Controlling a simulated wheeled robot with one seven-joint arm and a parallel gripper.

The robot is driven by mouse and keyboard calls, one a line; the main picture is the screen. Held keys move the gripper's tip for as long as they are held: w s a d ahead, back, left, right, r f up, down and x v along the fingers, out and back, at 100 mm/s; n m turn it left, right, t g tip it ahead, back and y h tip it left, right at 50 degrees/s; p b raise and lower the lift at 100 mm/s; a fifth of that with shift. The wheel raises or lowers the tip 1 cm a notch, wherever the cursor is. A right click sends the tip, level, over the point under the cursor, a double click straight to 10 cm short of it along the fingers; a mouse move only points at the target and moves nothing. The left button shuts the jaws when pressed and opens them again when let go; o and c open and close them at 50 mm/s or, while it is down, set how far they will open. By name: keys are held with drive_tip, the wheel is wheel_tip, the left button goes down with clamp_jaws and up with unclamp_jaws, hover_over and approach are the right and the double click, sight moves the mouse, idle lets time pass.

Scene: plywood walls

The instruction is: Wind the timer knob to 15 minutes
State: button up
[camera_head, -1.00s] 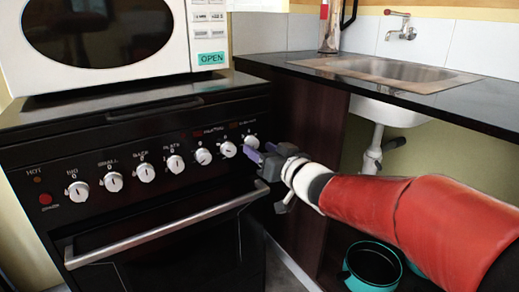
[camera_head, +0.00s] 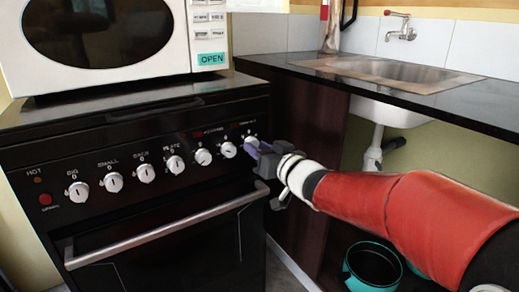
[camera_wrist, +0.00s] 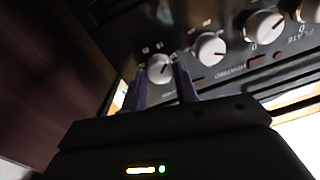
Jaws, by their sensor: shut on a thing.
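The timer knob (camera_head: 251,141) is the white round knob at the right end of the row on the black stove front. In the wrist view, the same knob (camera_wrist: 159,70) sits between the two purple fingers of my gripper (camera_wrist: 160,66). My gripper (camera_head: 256,150) is shut on the knob from the front right, with the fingertips on either side of its face. In the head view the fingers cover part of the knob. The small scale marks around it are too blurred to read, so I cannot tell its setting.
Several similar white knobs (camera_head: 174,164) run leftward along the panel, the closest one (camera_head: 228,149) just left of my fingers. A metal oven handle (camera_head: 170,228) sticks out below. A microwave (camera_head: 205,40) stands on top. A counter with a sink (camera_head: 385,70) lies to the right.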

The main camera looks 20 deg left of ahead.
idle(0.9)
drive_tip(key=o, duration=1)
drive_tip(key=shift+c, duration=0.2)
drive_tip(key=v, duration=0.7)
drive_tip(key=shift+s+d, duration=0.25)
drive_tip(key=shift+d, duration=0.1)
